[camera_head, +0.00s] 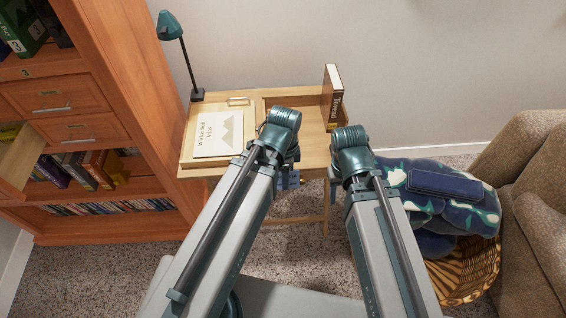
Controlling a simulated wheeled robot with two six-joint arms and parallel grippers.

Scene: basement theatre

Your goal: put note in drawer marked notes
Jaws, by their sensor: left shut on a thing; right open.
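My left gripper (287,181) is at the front edge of the wooden desk, partly hidden behind its own wrist. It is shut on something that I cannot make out. My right gripper (337,190) is open just right of the desk front, mostly hidden by its wrist. I cannot pick out the note. The bookcase on the left has a closed upper drawer (50,97) and a closed lower drawer (82,130), each with a metal handle. I can read no "notes" marking on them.
A light wood panel (18,165) sticks out from the bookcase. A basket (468,272) with a blue blanket and a brown armchair (535,170) stand right.

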